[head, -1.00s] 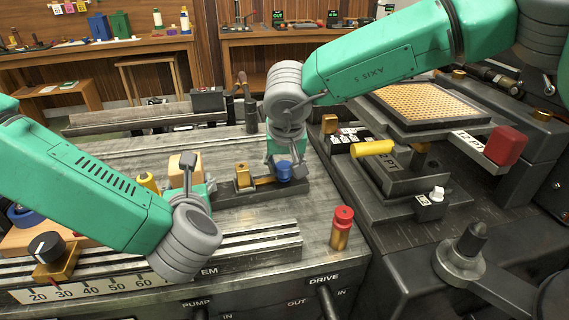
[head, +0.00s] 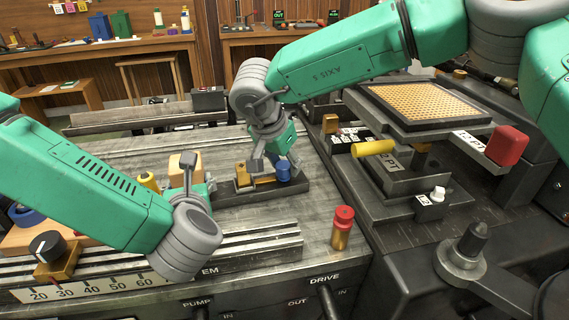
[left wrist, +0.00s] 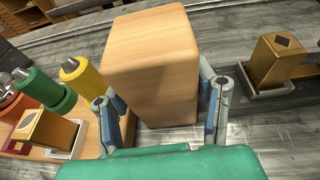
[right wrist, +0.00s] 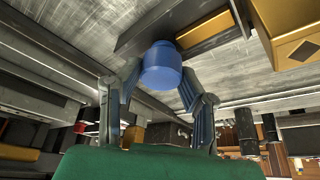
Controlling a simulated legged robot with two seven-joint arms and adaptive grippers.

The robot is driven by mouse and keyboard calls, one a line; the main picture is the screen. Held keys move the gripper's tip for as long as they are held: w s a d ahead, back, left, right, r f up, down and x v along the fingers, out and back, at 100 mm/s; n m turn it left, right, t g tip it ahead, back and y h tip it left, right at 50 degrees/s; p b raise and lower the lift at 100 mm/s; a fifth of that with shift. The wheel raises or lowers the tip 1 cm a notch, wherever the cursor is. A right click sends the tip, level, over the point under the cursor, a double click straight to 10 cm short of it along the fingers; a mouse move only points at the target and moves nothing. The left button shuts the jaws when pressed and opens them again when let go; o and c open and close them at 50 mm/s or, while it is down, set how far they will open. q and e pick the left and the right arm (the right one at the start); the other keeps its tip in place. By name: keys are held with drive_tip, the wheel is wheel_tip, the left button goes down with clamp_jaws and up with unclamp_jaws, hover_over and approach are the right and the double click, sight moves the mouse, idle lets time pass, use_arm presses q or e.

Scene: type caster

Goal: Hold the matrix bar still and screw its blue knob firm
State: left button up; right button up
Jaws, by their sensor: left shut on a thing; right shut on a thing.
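A blue knob (head: 284,173) sits at the right end of a brass bar (head: 262,182), which appears to be the matrix bar, in a dark holder (head: 296,188). My right gripper (head: 275,166) is shut on the knob, with its tilted wrist above it. In the right wrist view the knob (right wrist: 161,66) is between the two fingers, with the brass bar (right wrist: 206,36) behind. My left gripper (left wrist: 160,108) is shut on a pale wooden block (left wrist: 150,60), left of the holder. The block (head: 181,163) also shows in the head view. Neither gripper holds the brass bar itself.
A red-topped brass cylinder (head: 342,228) stands in front of the holder. Yellow and green spools (left wrist: 82,76) stand left of the wooden block. A machine with a perforated brass plate (head: 425,102) and a red knob (head: 506,146) fills the right side.

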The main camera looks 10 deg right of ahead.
drive_tip(key=m, duration=0.1)
drive_tip(key=m+g, duration=0.1)
drive_tip(key=m, duration=0.1)
drive_tip(key=m+h, duration=0.1)
drive_tip(key=shift+w+d+m+g, duration=0.15)
drive_tip(key=shift+d+m+g, duration=0.15)
drive_tip(key=shift+m, duration=0.1)
drive_tip(key=m+g, duration=0.1)
drive_tip(key=m, duration=0.2)
drive_tip(key=shift+m, duration=0.3)
drive_tip(key=m+g, duration=0.2)
drive_tip(key=m, duration=0.2)
drive_tip(key=shift+m+g+y, duration=0.4)
drive_tip(key=shift+m+g, duration=0.3)
drive_tip(key=shift+m, duration=1.6)
drive_tip(key=o, duration=1.1)
drive_tip(key=shift+o, duration=0.3)
drive_tip(key=shift+a, duration=0.1)
